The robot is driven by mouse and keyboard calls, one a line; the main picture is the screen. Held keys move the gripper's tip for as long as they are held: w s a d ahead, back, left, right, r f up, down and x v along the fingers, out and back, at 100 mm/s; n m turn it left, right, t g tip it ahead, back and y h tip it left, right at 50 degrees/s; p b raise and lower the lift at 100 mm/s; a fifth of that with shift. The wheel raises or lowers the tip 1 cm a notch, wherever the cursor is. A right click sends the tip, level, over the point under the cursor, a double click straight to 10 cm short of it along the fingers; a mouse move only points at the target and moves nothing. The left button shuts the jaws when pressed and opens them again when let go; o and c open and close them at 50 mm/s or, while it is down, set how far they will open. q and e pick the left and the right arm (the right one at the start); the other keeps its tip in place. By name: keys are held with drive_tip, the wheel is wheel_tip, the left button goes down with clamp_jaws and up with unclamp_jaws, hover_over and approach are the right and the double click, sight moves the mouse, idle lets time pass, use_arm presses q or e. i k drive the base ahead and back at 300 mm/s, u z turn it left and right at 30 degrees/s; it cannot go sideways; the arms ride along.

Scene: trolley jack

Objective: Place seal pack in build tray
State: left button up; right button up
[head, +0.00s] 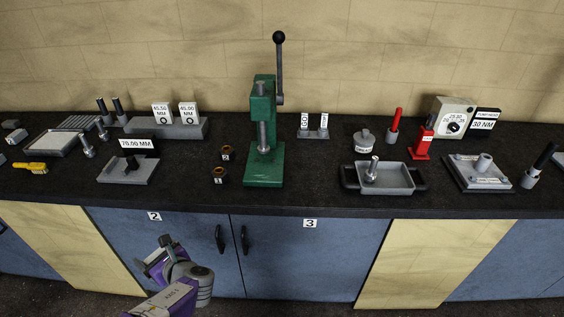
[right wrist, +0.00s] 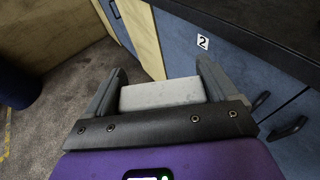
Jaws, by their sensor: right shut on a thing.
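My right gripper (head: 153,253) is in front of the bench, below the counter edge and by the cupboard door marked 2. In the right wrist view the right gripper (right wrist: 157,75) is shut on a plain pale grey block, which I take to be the seal pack (right wrist: 161,94). The block lies between both fingers. It cannot be made out clearly in the head view. A grey tray with black handles, apparently the build tray (head: 397,187), sits on the counter right of centre. A small metal part (head: 372,170) stands in its left half. My left gripper is not in view.
A green press (head: 263,165) with a raised lever stands at mid-counter, left of the tray. A red tool (head: 421,146) and a weight-like grey piece (head: 364,140) stand behind the tray. A fixture plate (head: 478,174) lies to its right. Counter between press and tray is clear.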

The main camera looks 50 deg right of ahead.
sight(393, 181)
drive_tip(key=z, duration=1.8)
